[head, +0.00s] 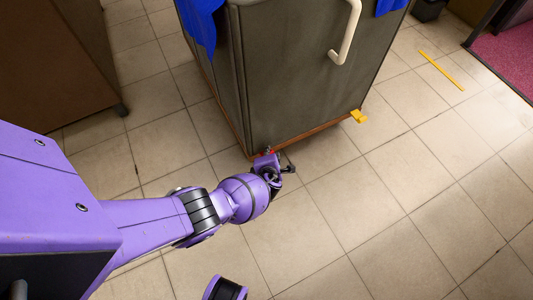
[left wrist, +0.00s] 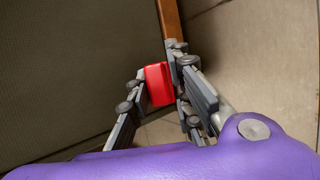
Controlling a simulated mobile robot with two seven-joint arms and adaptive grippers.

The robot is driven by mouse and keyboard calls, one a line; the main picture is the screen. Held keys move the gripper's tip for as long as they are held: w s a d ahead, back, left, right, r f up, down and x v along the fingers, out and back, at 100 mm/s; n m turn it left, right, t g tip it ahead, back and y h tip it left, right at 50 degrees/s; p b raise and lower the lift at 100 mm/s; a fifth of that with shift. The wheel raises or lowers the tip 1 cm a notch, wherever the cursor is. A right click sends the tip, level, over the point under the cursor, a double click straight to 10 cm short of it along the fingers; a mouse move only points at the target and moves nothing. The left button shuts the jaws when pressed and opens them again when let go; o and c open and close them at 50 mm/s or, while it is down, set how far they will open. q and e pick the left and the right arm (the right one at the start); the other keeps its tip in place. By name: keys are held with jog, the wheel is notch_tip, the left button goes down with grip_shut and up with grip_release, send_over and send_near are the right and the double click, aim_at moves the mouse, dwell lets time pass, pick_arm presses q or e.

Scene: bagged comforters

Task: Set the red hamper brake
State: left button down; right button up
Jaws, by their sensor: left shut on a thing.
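The hamper (head: 300,80) is a tall dark grey-green cart with a wooden base edge, a pale handle and blue cloth over its top. A red brake tab (head: 269,152) sits at its near bottom corner, mostly hidden by my left gripper (head: 272,164) in the head view. In the left wrist view, the red brake tab (left wrist: 158,86) lies between the two fingers of my left gripper (left wrist: 161,72), which is shut on it, beside the wooden edge (left wrist: 170,18). My right gripper is not in view.
A yellow tab (head: 358,116) sticks out at the hamper's right bottom corner. A brown cabinet (head: 50,60) on a caster stands at left. A thin yellow stick (head: 440,70) lies on the tiled floor, near a magenta mat (head: 510,55). The floor at front right is clear.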

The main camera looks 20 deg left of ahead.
pick_arm(q)
jog(key=shift+w+a+r, duration=0.35)
jog(key=shift+w, duration=0.05)
jog(key=c, duration=1.6)
grip_release()
jog(key=shift+c, duration=0.2)
jog(key=shift+s+d+f, duration=0.1)
jog(key=shift+s+d, duration=0.1)
jog(key=shift+s, duration=0.05)
jog(key=shift+s+d, duration=0.1)
jog(key=shift+s, duration=0.1)
jog(key=v, duration=1.1)
jog(key=shift+r, duration=0.3)
